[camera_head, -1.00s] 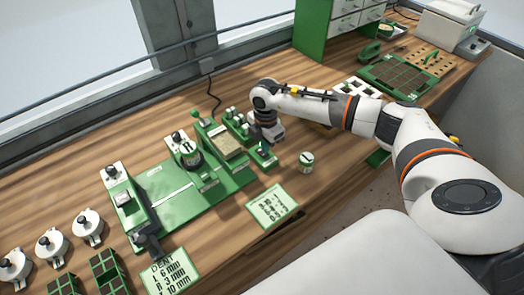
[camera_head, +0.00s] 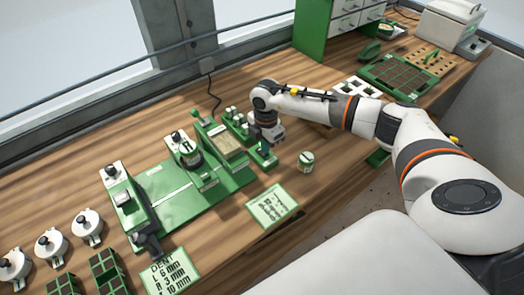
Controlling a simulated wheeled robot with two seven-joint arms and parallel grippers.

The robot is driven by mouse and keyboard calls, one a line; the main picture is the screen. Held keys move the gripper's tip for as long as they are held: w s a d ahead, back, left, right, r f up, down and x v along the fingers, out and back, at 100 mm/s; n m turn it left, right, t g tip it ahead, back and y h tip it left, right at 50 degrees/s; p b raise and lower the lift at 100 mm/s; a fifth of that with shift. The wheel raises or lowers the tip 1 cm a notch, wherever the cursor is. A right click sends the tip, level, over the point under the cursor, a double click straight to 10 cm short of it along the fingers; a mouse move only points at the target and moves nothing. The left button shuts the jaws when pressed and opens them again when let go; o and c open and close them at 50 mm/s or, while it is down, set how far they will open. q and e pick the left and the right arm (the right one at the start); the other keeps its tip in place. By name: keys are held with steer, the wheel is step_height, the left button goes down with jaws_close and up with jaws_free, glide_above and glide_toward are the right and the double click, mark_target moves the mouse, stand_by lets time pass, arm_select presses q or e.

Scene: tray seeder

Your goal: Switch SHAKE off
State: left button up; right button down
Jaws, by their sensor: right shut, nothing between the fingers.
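The tray seeder (camera_head: 172,203) is a green machine on the wooden bench, with a white-lined bed and several upright units. A small green switch box (camera_head: 266,158) stands at its right end, beside a row of switches with white tips (camera_head: 233,117). I cannot read which one is marked SHAKE. My right gripper (camera_head: 268,143) points down over the switch box, shut and empty. It hides the top of the box, and I cannot tell whether it touches a lever. My left gripper is not in view.
A small green-and-white jar (camera_head: 306,161) stands right of the gripper. A sign card (camera_head: 273,206) and a DENT card (camera_head: 171,275) lie in front. White round pots (camera_head: 88,225) stand at left. Trays (camera_head: 402,76) and a drawer cabinet (camera_head: 310,30) are at the back right.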

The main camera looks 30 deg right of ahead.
steer(key=shift+f+b, duration=0.55)
steer(key=shift+f, duration=0.25)
steer(key=shift+r, duration=0.1)
steer(key=shift+r+p, duration=2.8)
steer(key=shift+r, duration=0.65)
